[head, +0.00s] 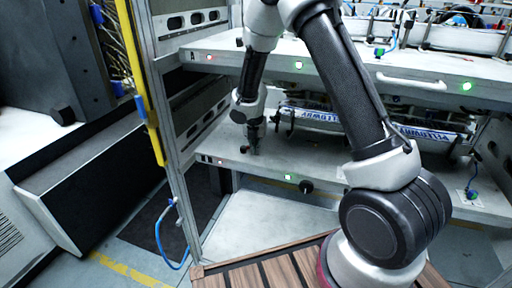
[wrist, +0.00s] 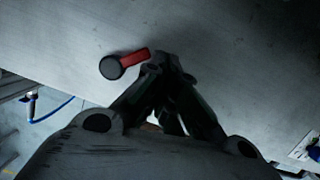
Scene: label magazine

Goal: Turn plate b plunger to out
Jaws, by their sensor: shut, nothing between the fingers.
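Plate b (head: 325,172) is the lower grey shelf plate, its letter at the front left edge. My gripper (head: 254,152) is low over the plate's left part. In the wrist view my gripper (wrist: 162,62) is shut and empty, its tips close to the red stem's right end. I cannot tell whether they touch.
Plate A (head: 340,72) spans above, with a white handle (head: 410,82). A black front knob (head: 306,186) and a green light (head: 288,177) sit on plate b's edge. A printed blue-white part (head: 435,137) lies at the back right. A frame post (head: 160,120) stands left.

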